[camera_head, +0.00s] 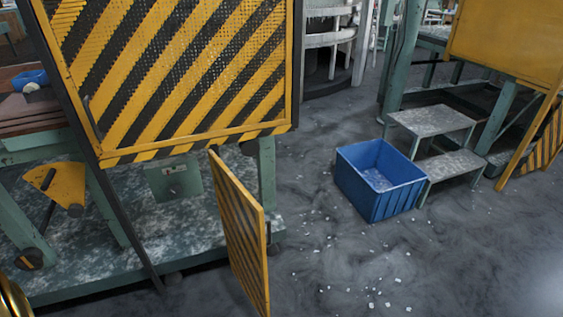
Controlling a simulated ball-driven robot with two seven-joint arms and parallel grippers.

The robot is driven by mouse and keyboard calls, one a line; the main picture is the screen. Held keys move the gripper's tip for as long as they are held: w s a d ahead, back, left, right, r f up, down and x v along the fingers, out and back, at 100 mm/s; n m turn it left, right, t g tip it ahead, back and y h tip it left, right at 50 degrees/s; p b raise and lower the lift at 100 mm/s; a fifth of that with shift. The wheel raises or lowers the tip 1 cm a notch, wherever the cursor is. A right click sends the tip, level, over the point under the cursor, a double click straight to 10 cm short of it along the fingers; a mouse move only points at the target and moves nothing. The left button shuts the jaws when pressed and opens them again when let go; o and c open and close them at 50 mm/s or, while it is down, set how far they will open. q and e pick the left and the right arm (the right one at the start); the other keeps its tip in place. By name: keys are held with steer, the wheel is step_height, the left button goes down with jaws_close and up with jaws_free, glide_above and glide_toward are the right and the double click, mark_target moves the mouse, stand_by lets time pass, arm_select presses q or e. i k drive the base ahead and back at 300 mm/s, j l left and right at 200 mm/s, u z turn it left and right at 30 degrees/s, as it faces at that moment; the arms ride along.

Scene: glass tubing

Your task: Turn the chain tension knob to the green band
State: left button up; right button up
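No part is clearly identifiable as the chain tension knob, and no green band can be made out. A green box (174,179) with a small pale fitting on its face is mounted low under the striped guard; the fitting is too small to tell whether it is a knob. To its left is a yellow fan-shaped plate (66,178) with a dark bar and a dark round piece at its lower corner. Neither of my grippers is in view.
A large yellow-and-black mesh guard (185,75) hangs over the machine's green frame (267,172). A striped panel (243,240) stands out from it, right of the green box. A blue crate (397,203) and metal steps (432,121) stand on the right. White fragments litter the floor.

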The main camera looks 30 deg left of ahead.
mark_target(175, 190)
steer(key=i+u, duration=0.15)
steer(key=u, duration=1.3)
steer(key=i+l+u, duration=0.1)
steer(key=l+u, duration=0.25)
steer(key=i+l+u, duration=0.1)
steer(key=l+u, duration=0.65)
steer(key=k+l, duration=0.1)
steer(key=l, duration=0.3)
steer(key=k+l, duration=0.1)
steer(key=l, duration=0.35)
steer(key=k+l+u, duration=0.1)
steer(key=l, duration=0.3)
steer(key=k, duration=0.35)
